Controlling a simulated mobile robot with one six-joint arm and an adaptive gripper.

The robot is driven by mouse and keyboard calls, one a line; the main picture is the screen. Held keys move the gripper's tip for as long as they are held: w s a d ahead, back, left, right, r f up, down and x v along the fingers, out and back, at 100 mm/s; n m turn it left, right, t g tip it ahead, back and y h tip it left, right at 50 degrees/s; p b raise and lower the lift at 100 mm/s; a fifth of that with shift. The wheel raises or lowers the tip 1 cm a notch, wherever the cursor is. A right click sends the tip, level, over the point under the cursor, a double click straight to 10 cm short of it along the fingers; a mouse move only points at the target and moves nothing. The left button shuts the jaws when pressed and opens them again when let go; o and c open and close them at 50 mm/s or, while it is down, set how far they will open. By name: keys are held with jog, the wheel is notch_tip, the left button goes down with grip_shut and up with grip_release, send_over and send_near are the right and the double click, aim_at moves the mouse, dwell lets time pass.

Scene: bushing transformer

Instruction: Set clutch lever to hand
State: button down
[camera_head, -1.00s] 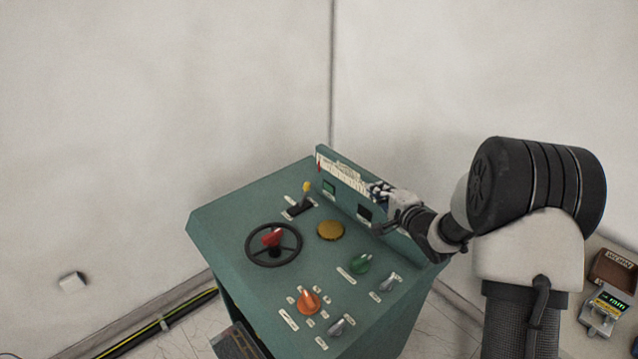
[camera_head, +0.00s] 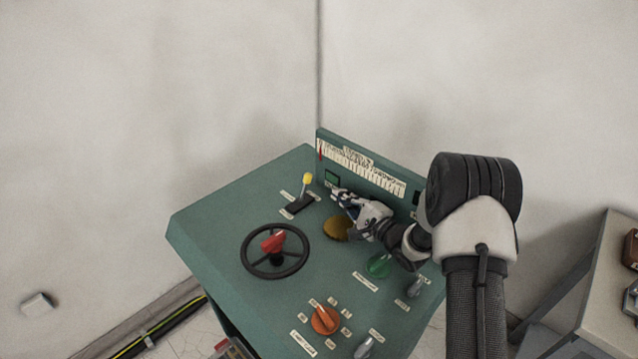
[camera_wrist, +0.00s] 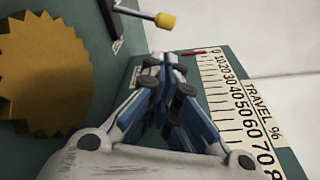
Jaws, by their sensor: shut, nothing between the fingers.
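The clutch lever (camera_head: 306,181) has a yellow knob on a thin stem, standing on a black slotted plate at the back left of the green console's top. Small labels lie beside the plate. In the wrist view the yellow knob (camera_wrist: 165,21) is at the top, ahead of the fingers and apart from them. My gripper (camera_head: 338,194) is shut and empty, to the right of the lever, above the console top near the upright back panel. In the wrist view its closed fingertips (camera_wrist: 166,62) point towards the knob's side.
The green console (camera_head: 215,215) carries a black handwheel (camera_head: 275,251) with a red handle, a brass toothed disc (camera_head: 336,228) partly under my gripper, and an orange knob (camera_head: 325,319). The back panel holds a travel scale (camera_head: 365,169). A side table (camera_head: 590,300) stands at right.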

aim_at(308, 176)
jog(key=b+x, duration=0.2)
jog(key=x, duration=0.8)
jog(key=shift+b, duration=0.4)
jog(key=shift+s+a+r+n, duration=0.2)
jog(key=shift+s+r+n, duration=0.1)
jog(key=shift+n, duration=0.2)
jog(key=shift+s+a+r+n+t, duration=0.35)
jog(key=shift+a+r+n, duration=0.2)
jog(key=shift+n, duration=0.35)
jog(key=shift+s+a+r+p, duration=0.35)
jog(key=shift+s+a+r, duration=0.1)
jog(key=shift+s+a, duration=0.25)
jog(key=shift+s+a+n, duration=0.35)
jog(key=shift+s+n, duration=0.15)
jog(key=shift+n, duration=0.1)
jog(key=shift+s+a+r, duration=0.15)
jog(key=shift+s+a, duration=0.6)
